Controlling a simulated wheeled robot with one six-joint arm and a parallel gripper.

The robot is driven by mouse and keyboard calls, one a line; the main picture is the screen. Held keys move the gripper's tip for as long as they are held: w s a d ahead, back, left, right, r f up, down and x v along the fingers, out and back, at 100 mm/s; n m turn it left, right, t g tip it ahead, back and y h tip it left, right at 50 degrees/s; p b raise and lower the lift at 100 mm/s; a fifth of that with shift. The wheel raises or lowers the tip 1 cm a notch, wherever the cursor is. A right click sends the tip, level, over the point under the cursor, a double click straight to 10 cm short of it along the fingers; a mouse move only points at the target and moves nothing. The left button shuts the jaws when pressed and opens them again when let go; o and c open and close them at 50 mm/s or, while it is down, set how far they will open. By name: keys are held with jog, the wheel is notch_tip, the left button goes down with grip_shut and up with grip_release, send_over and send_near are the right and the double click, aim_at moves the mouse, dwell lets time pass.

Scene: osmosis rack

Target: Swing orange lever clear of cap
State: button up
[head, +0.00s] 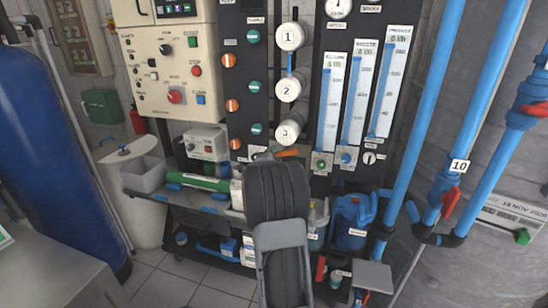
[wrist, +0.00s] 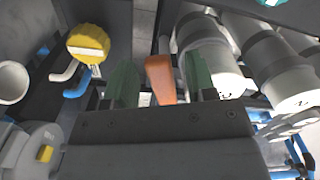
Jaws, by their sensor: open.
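The orange lever (wrist: 160,78) stands between the two green fingers of my gripper (wrist: 161,68) in the wrist view. The gripper is open, with a gap visible on both sides of the lever. A white end cap (wrist: 222,78) lies just right of the right finger, which partly covers it. In the head view a small orange part of the lever (head: 288,153) shows just below the white cap marked 3 (head: 289,133). My arm hides most of the gripper there. I cannot tell whether the lever touches the cap.
A yellow knob (wrist: 88,43) is left of my gripper in the wrist view. A green and white cylinder (head: 200,182) lies on the shelf to the left. Blue pipes (head: 413,120) stand at right.

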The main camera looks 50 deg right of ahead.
jog(key=shift+d, duration=0.1)
jog(key=c, duration=0.9)
jog(key=shift+w, duration=0.1)
jog(key=shift+b, duration=0.45)
jog(key=shift+r+m+b, duration=0.3)
jog(key=shift+m+b, duration=0.7)
jog(key=shift+b, duration=0.25)
jog(key=shift+r+m+b, duration=0.35)
jog(key=shift+m+b, duration=0.65)
jog(key=shift+b, duration=0.3)
jog(key=shift+r+m+b, duration=0.3)
jog(key=shift+m+b, duration=0.7)
jog(key=shift+b, duration=0.25)
jog(key=shift+r, duration=0.15)
